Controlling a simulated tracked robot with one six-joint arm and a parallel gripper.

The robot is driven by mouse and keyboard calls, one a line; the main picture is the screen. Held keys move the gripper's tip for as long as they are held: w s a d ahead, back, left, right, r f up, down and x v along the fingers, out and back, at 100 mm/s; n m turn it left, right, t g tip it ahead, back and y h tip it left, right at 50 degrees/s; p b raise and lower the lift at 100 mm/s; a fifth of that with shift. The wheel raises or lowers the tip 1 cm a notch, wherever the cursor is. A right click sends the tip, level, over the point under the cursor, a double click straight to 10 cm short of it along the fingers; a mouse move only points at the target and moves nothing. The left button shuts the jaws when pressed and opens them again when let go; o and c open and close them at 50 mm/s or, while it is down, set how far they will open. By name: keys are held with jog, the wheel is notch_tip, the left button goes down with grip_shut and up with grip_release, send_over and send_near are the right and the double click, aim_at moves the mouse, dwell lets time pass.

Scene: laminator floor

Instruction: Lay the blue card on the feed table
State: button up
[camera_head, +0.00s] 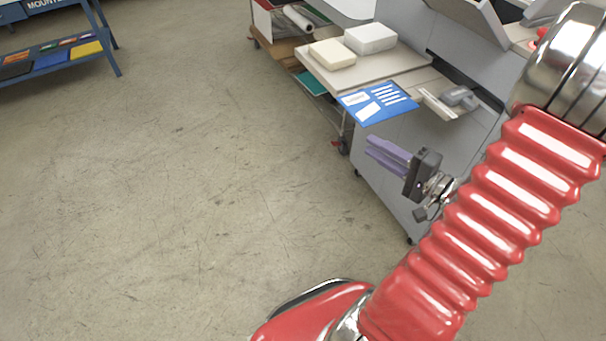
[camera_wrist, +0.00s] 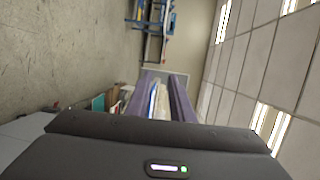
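The blue card (camera_head: 378,103), with white printed blocks and lines, lies flat on the front corner of the pale feed table (camera_head: 385,75). Part of it appears to hang over the edge. My gripper (camera_head: 388,152) has two purple fingers and is apart from the card, in front of the machine and lower in the picture. The fingers are parted, with nothing held between them. In the wrist view the open gripper (camera_wrist: 160,88) shows a gap; a thin blue and white strip, possibly the card seen edge-on, shows through it.
Two pale blocks (camera_head: 370,38) sit on the table's far part. A grey tool-like item (camera_head: 460,98) lies right of the card on a ledge. The grey machine body (camera_head: 400,190) stands close behind my gripper. A blue shelf (camera_head: 60,55) with coloured sheets is far left. Open floor lies between.

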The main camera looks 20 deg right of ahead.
jog(key=s+a+r+n+g+y, duration=0.15)
jog(key=a+n+g, duration=0.4)
jog(key=a, duration=0.55)
jog(key=s+a+n+g+y, duration=0.2)
jog(key=a+n+g, duration=0.3)
jog(key=a, duration=0.6)
jog(key=s+a+r+n+h, duration=0.2)
jog(key=s+r+n+h, duration=0.1)
jog(key=r+h, duration=0.5)
jog(key=shift+s+a+r+n+h, duration=0.2)
jog(key=shift+s+r+n+h, duration=0.15)
jog(key=shift+r+n, duration=0.15)
jog(key=shift+f, duration=0.1)
